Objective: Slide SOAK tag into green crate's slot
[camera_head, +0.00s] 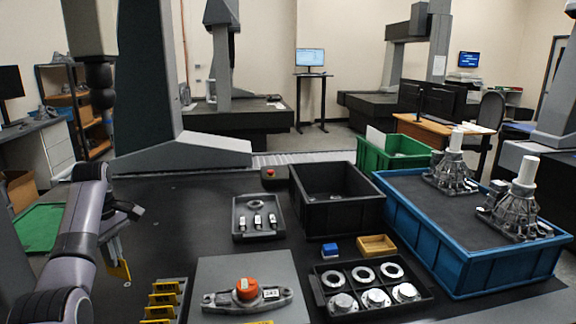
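My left gripper (117,256) is at the left, above the black table, pointing down. It appears shut on a yellow-edged tag (119,271); any lettering on it cannot be read. Several similar yellow tags (163,299) stand in a row on the table just to its right and nearer to me. The green crate (408,160) stands at the back right, behind the blue crate and far from my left gripper. A white sheet or card (375,138) shows at its left end. Its slot cannot be made out. My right gripper is not in view.
A black bin (340,216) and a blue crate (462,262) with metal castings stand between the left gripper and the green crate. A small grey tray (240,229), a grey plate (215,276) with an orange-topped part and a black ring tray (424,300) lie nearer.

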